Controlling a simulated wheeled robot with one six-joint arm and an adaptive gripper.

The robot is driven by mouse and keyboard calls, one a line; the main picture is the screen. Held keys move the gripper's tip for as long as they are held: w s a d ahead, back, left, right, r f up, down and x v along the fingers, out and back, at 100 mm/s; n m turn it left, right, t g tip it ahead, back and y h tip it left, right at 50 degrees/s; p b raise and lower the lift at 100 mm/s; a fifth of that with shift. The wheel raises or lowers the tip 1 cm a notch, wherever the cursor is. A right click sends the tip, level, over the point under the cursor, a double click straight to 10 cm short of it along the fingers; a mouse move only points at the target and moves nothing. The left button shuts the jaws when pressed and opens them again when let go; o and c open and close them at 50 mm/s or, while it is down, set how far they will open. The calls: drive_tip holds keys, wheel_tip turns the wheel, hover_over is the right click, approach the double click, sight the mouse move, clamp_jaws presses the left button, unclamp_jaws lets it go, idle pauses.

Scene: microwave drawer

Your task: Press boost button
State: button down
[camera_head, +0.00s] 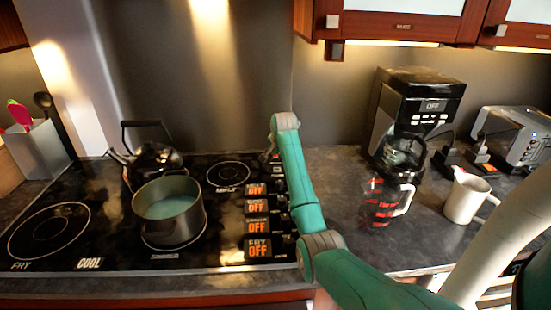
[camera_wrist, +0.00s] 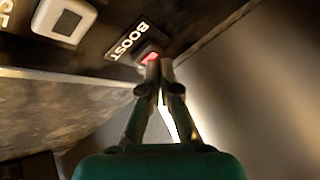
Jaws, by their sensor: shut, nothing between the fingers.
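The boost button (camera_wrist: 149,57) is a small red-lit button in a dark panel, beside a white BOOST label (camera_wrist: 129,40) in the wrist view. My gripper (camera_wrist: 160,66) is shut and empty. Its fingertips are at the lower right edge of the red button and overlap it in the picture. I cannot tell whether they touch it. In the head view my arm reaches to the back right of the stove, and the button there is too small to make out clearly.
A white-rimmed square button (camera_wrist: 64,20) is left of the label. The stove (camera_head: 110,250) holds a pot (camera_head: 170,212) and a black kettle (camera_head: 155,160). Right of my arm are a red-marked measuring jug (camera_head: 376,203), a coffee maker (camera_head: 420,95), a white mug (camera_head: 464,199) and a toaster (camera_head: 520,140).

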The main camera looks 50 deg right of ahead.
sight(276, 158)
drive_tip(key=shift+r, duration=0.5)
drive_tip(key=shift+r, duration=0.1)
drive_tip(key=shift+r, duration=2.9)
drive_tip(key=shift+a, duration=0.1)
